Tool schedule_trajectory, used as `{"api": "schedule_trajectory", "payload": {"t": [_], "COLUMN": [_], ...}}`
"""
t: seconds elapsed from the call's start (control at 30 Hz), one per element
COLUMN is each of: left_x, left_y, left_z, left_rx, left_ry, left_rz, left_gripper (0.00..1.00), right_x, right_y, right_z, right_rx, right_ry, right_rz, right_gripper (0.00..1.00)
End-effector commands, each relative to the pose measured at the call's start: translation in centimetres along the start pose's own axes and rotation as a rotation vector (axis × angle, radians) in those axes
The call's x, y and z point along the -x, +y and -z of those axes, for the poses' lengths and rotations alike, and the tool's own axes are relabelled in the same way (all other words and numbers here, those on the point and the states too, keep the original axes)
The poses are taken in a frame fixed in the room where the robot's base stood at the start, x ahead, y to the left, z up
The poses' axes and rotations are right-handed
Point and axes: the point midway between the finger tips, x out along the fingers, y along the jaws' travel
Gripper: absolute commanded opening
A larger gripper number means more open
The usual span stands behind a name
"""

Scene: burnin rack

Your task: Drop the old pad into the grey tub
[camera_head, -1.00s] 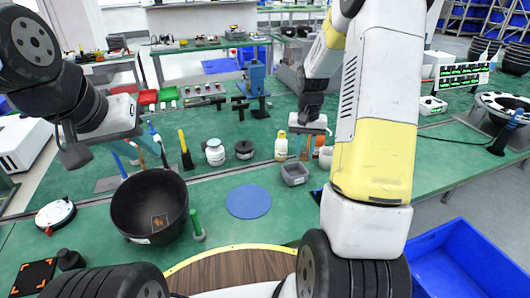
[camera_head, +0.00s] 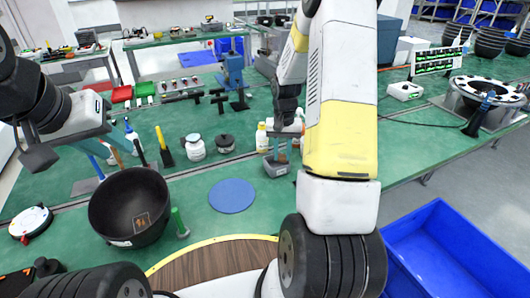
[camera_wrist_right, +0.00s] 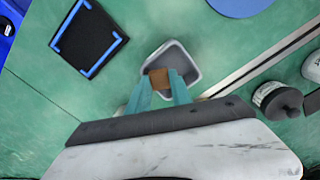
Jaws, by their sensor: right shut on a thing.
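The small grey tub (camera_head: 277,169) stands on the green bench in the head view. It also shows in the right wrist view (camera_wrist_right: 190,62), beyond the fingertips. My right gripper (camera_head: 283,151) is over the tub, its teal fingers shut on the small brown old pad (camera_wrist_right: 158,78). In the wrist view the pad overlaps the tub's opening; how high it is above the tub floor I cannot tell. My left gripper (camera_head: 105,158) is open with its fingers apart, behind the black bowl, with nothing seen between them.
A black bowl (camera_head: 130,207), a blue disc (camera_head: 232,196), a white jar (camera_head: 195,147) and a yellow-white bottle (camera_head: 261,137) stand around. A black square with blue edging (camera_wrist_right: 88,42) lies near the tub. A blue bin (camera_head: 440,250) is at right.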

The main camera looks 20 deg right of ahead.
Motion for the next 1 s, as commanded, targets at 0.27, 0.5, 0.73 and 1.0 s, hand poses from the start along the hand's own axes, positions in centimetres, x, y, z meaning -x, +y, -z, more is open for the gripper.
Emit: {"api": "schedule_trajectory", "payload": {"t": [0.27,0.5,0.73,1.0], "left_x": [0.0,0.0,0.0,0.0], "left_y": [0.0,0.0,0.0,0.0], "left_z": [0.0,0.0,0.0,0.0], "left_rx": [0.0,0.0,0.0,0.0], "left_ry": [0.0,0.0,0.0,0.0], "left_rz": [0.0,0.0,0.0,0.0], "left_gripper": [0.31,0.31,0.31,0.31], "right_x": [0.0,0.1,3.0,7.0], "right_y": [0.0,0.0,0.0,-0.1], "right_z": [0.0,0.0,0.1,0.1], "right_rx": [0.0,0.0,0.0,0.0], "right_ry": [0.0,0.001,0.005,0.003], "right_rz": [0.0,0.0,0.001,0.001], "right_gripper": [0.51,0.51,0.51,0.51]}}
